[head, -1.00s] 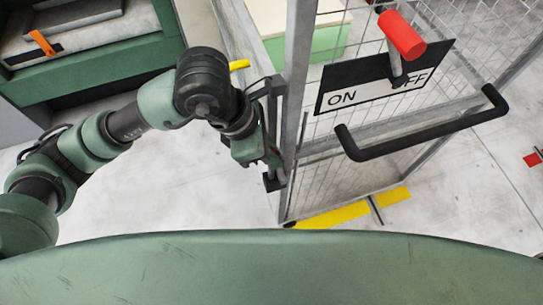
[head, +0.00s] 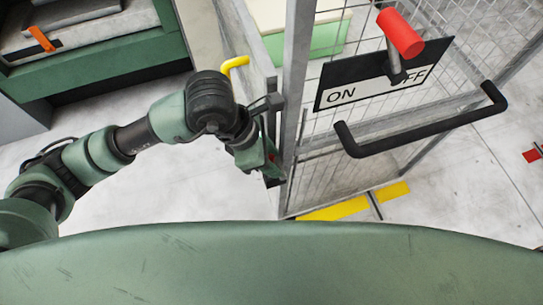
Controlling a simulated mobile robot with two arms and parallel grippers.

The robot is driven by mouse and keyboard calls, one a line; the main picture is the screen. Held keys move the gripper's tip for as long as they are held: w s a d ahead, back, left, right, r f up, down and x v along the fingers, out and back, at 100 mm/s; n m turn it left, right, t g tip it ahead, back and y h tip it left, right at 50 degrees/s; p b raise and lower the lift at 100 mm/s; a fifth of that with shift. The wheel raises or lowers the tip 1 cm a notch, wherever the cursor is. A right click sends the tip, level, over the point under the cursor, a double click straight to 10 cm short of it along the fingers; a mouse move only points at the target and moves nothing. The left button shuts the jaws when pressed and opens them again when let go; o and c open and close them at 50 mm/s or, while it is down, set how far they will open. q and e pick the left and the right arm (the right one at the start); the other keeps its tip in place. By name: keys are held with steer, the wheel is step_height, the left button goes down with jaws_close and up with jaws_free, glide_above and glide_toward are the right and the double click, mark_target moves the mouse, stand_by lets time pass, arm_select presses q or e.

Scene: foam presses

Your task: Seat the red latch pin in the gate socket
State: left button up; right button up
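The mesh gate (head: 440,100) stands right of centre, with a grey metal post (head: 296,90) on its left side. My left gripper (head: 272,172) points down beside the lower part of this post, close to it; I cannot tell if it touches. A small red patch (head: 272,158) shows at the gripper. I cannot tell whether it is the latch pin or part of the gripper. The fingers are too small and covered to tell open from shut. Dark brackets (head: 268,103) sit on the post above the gripper; I cannot identify the socket. My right gripper is out of view.
A red-handled lever (head: 401,35) stands in front of an ON/OFF plate (head: 365,85). A black bar handle (head: 425,128) sticks out from the gate. A yellow bent handle (head: 235,64) is behind my wrist. A green machine (head: 95,55) stands at upper left.

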arm_select(q)
steer(key=shift+r, duration=0.1)
steer(key=shift+r, duration=0.2)
steer(key=b+v, duration=0.1)
steer(key=v, duration=1)
steer(key=shift+a+r, duration=0.15)
steer(key=shift+r, duration=0.15)
